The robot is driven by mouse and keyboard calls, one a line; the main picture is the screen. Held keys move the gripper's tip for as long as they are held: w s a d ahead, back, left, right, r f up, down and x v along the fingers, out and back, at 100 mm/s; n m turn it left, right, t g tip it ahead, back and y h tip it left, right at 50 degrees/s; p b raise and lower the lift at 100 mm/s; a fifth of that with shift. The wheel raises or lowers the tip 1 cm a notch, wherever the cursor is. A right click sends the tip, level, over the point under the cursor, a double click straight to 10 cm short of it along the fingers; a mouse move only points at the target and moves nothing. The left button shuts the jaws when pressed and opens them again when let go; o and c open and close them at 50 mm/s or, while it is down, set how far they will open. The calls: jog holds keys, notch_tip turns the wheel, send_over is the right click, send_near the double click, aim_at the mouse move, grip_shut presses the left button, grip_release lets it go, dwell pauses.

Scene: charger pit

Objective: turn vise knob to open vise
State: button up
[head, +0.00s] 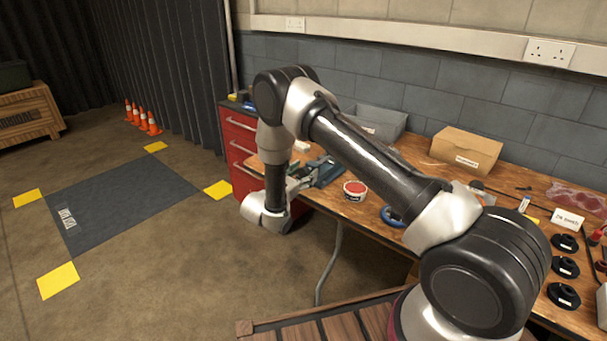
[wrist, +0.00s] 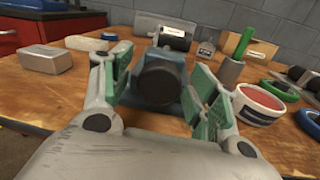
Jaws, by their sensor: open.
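The vise (head: 325,172) is a blue-grey tool on the wooden bench, partly hidden behind my arm in the head view. In the wrist view the vise body (wrist: 188,100) shows behind its dark round knob (wrist: 158,80), which faces me. My gripper (wrist: 163,88) is open, with one green-padded finger on each side of the knob in that view. Gaps show between the pads and the knob; I cannot tell whether the fingers reach its depth. In the head view the fingers are mostly hidden by my wrist.
A red-and-white tub (wrist: 258,102) stands right of the fingers, with a green ring (wrist: 280,90) behind it. A pale block (wrist: 45,60) lies to the left. A cardboard box (head: 466,150) and a grey bin (head: 375,120) stand at the back of the workbench (head: 345,213).

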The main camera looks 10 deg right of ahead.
jog(key=c, duration=1)
jog(key=shift+c, duration=0.2)
jog(key=shift+n, duration=0.3)
jog(key=n, duration=0.4)
jog(key=shift+g, duration=0.3)
jog(key=shift+n, duration=2.4)
jog(key=o, duration=1)
